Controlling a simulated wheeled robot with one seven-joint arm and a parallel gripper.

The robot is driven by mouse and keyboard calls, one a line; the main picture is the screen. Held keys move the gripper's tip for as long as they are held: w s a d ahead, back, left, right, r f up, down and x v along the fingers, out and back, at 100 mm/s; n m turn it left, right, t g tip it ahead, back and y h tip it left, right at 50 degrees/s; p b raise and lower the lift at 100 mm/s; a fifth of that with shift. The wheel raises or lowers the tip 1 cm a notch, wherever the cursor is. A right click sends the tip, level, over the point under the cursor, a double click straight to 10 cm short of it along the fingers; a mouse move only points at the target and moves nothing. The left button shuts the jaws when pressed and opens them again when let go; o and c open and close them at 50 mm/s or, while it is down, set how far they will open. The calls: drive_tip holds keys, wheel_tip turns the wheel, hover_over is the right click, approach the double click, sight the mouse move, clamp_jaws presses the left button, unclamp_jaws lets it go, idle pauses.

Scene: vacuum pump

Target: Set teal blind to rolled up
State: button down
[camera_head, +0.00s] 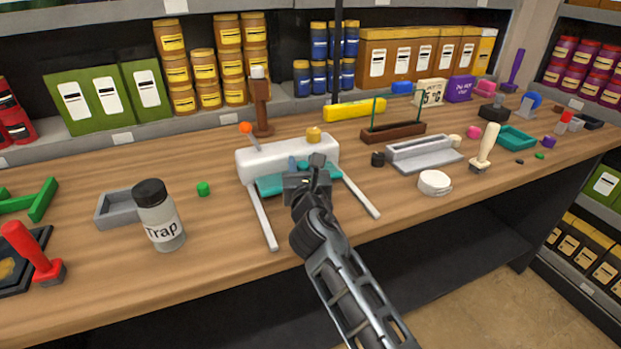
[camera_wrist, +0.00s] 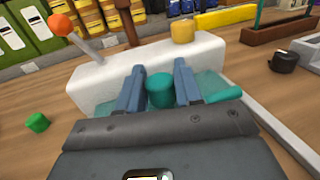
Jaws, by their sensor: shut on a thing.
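The teal blind (camera_head: 270,186) hangs at the front of a white housing (camera_head: 262,158) with two white rails running toward the table's front edge. Only a short stretch of teal shows below the housing. My gripper (camera_head: 304,167) is at the blind's front. In the wrist view, my gripper (camera_wrist: 158,90) has its blue-grey fingers on both sides of a teal knob (camera_wrist: 160,90) and is shut on it. More of the teal blind (camera_wrist: 212,88) shows to the right of the fingers. The part under the gripper is hidden.
An orange-tipped lever (camera_head: 246,128) and a yellow knob (camera_head: 314,134) stand on the housing. A jar labelled Trap (camera_head: 160,222) and a small green piece (camera_head: 203,189) are to the left. A white round piece (camera_head: 434,183) is to the right. Wood is bare in front of the jar.

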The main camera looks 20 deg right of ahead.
drive_tip(key=shift+w, duration=0.55)
drive_tip(key=c, duration=0.8)
unclamp_jaws()
drive_tip(key=shift+s, duration=0.1)
drive_tip(key=shift+v, duration=3.85)
drive_tip(key=shift+c, duration=0.3)
